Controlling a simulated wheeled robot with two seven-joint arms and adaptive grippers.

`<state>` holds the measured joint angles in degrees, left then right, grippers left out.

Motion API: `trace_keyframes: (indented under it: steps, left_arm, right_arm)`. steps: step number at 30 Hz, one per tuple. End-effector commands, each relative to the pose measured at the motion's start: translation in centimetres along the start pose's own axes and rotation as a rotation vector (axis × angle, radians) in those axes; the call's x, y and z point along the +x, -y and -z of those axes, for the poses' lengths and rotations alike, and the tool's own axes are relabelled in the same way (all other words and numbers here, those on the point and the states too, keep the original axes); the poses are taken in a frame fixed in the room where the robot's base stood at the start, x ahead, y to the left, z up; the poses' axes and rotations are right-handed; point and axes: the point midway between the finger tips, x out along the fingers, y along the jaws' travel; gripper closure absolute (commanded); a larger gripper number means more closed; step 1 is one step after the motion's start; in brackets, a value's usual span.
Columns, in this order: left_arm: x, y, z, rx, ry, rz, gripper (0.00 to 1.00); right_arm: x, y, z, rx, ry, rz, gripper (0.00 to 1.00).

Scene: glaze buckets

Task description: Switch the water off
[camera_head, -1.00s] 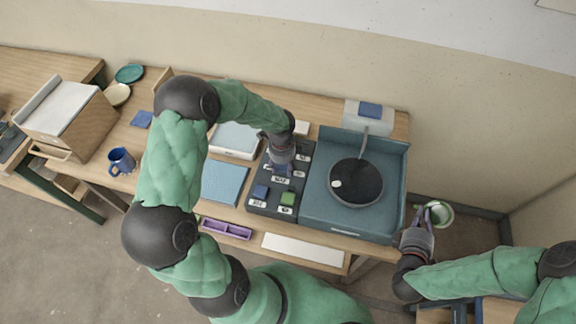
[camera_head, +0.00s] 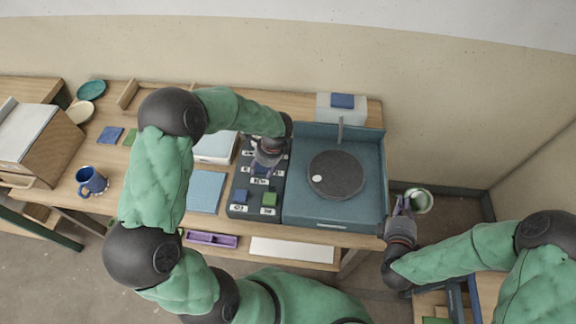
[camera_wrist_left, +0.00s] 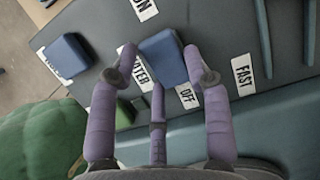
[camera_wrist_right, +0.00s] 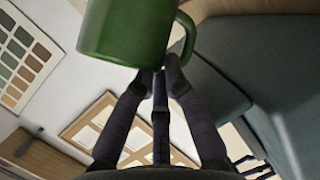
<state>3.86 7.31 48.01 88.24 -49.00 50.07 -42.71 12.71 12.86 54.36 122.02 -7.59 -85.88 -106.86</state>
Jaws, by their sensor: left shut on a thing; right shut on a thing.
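In the left wrist view, a blue block (camera_wrist_left: 163,57) sits on the dark control panel (camera_wrist_left: 216,28), beside the OFF label (camera_wrist_left: 187,96) and a partly covered label ending in "TER". My left gripper (camera_wrist_left: 160,66) is shut on this block, one finger at each side. The ON label (camera_wrist_left: 143,8) is at the top edge. In the head view my left gripper (camera_head: 260,165) reaches down onto the panel, hiding part of it. My right gripper (camera_head: 404,203) is shut on a green mug (camera_head: 418,200), whose handle shows at the fingertips in the right wrist view (camera_wrist_right: 128,30).
The panel also holds another blue block (camera_head: 240,197) and a green block (camera_head: 269,199). To its right is a teal basin (camera_head: 300,205) with a dark round wheel (camera_head: 335,175). A blue mug (camera_head: 91,181) stands at left. The mug in my right gripper is beyond the table's right edge.

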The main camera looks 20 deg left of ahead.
Motion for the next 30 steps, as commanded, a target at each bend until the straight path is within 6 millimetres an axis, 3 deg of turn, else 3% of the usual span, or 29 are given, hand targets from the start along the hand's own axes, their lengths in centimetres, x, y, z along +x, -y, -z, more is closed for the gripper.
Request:
trace_keyframes:
  steps: [1, 2, 4, 17, 23, 30]
  left_arm:
    - [0.1, -0.1, 0.0, 0.001, 0.0, -0.002, 0.84]
    - [0.1, -0.1, 0.0, 0.001, 0.0, -0.002, 0.46]
    - [0.1, -0.1, 0.0, 0.001, 0.0, -0.002, 0.27]
    - [-0.5, 0.1, 0.0, 0.0, -0.001, 0.002, 0.27]
    - [-3.4, 0.1, 0.0, 0.001, -0.001, 0.004, 0.27]
    - [-8.2, 0.1, 0.1, 0.001, -0.001, 0.003, 0.27]
  right_arm:
    - [0.0, -0.1, 0.0, -0.001, 0.0, -0.003, 1.0]
    - [0.0, -0.1, 0.0, -0.001, 0.0, -0.003, 1.0]
    - [0.0, -0.1, 0.0, -0.001, 0.0, -0.003, 1.0]
    - [0.0, -0.1, 0.0, -0.001, 0.0, -0.003, 1.0]
    - [0.0, -0.1, 0.0, -0.001, 0.0, -0.003, 1.0]
    - [0.0, -0.1, 0.0, -0.001, 0.0, -0.003, 1.0]
